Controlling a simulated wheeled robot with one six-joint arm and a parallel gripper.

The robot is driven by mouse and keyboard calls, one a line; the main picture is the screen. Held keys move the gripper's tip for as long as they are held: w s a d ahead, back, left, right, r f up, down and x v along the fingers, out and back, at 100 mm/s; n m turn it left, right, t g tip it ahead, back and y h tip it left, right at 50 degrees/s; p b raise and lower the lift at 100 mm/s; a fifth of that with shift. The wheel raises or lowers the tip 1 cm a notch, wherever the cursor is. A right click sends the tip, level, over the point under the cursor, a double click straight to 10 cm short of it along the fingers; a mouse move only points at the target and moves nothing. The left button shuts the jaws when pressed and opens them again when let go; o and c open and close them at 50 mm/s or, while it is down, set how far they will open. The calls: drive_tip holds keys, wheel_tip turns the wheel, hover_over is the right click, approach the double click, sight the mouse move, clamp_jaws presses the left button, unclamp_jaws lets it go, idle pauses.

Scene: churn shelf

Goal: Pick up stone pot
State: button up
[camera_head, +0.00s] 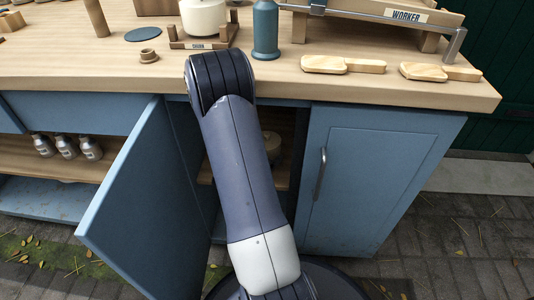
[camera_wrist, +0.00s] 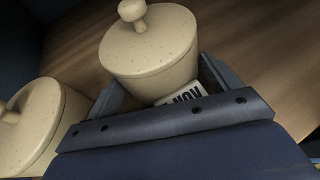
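A cream speckled stone pot (camera_wrist: 150,55) with a round knobbed lid stands upright in the wrist view, with a partly hidden white label low on its front. My gripper (camera_wrist: 160,73) is open, with one finger on each side of this pot's lower body. I cannot tell whether either finger touches it. A second similar lidded pot (camera_wrist: 42,125) is at the left, outside the fingers. In the head view my arm reaches into the blue cabinet and hides the gripper.
The cabinet's left door (camera_head: 150,195) stands open beside my arm; the right door (camera_head: 372,180) is shut. The wooden countertop (camera_head: 400,98) overhangs the opening and holds boards, a blue bottle (camera_head: 265,30) and a pot on a stand. Several small jars (camera_head: 66,147) stand on the left shelf.

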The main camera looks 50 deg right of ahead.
drive_tip(key=c, duration=0.6)
drive_tip(key=shift+o, duration=0.2)
wheel_tip(320, 180, up, 9)
drive_tip(key=p, duration=0.4)
drive_tip(key=shift+r, duration=0.5)
